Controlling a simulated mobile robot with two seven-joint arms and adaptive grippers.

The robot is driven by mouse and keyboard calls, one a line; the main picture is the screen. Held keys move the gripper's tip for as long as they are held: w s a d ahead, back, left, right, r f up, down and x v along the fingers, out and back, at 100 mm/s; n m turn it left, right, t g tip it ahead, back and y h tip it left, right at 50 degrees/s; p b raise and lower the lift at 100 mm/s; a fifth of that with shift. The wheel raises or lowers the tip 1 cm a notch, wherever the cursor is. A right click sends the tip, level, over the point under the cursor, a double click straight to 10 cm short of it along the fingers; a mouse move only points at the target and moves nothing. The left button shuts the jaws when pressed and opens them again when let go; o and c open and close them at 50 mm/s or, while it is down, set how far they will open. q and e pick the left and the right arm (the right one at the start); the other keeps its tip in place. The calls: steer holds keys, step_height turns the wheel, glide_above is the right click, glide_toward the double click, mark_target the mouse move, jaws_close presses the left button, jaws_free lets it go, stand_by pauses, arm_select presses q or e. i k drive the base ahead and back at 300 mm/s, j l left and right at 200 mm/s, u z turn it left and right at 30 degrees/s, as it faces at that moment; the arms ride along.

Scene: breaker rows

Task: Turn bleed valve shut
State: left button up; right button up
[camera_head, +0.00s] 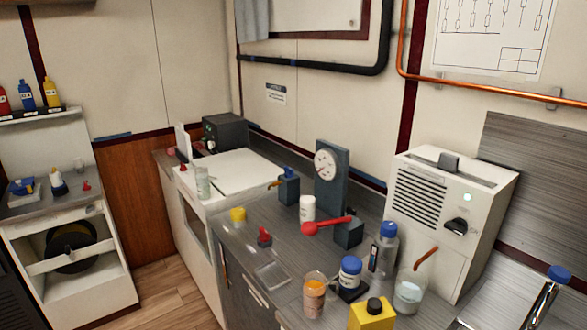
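A red lever handle (326,226) points left from a small dark block (349,233) on the grey counter, beside a dark upright stand with a round white gauge (325,164). A smaller red knob on a dark base (264,237) stands nearer the counter's left edge. Another small red fitting (86,186) is on the white cart at the left. No visible label tells which of these is the bleed valve, and I cannot tell whether any is open or shut. Neither of my grippers is in view.
The grey counter (235,265) holds a yellow cup (238,215), a white bottle (307,208), an orange-filled jar (314,290), a blue-capped bottle (384,250) and a glass beaker (408,291). A white vented unit (470,195) stands at the right. Wooden floor shows at lower left.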

mark_target(289, 174)
steer(key=z, duration=0.4)
steer(key=j+z, duration=0.15)
steer(key=z, duration=0.2)
steer(key=i+j+z, duration=0.1)
steer(key=z, duration=0.7)
steer(key=j+z, duration=0.25)
steer(key=j, duration=0.15)
steer(key=k+j+z, duration=0.2)
steer(key=j, duration=0.2)
steer(key=j+z, duration=0.25)
steer(key=j, duration=0.15)
steer(key=k+j+z, duration=0.2)
steer(key=j, duration=0.15)
steer(key=j+z, duration=0.25)
steer(key=k+j+z, duration=0.25)
steer(key=j, duration=0.15)
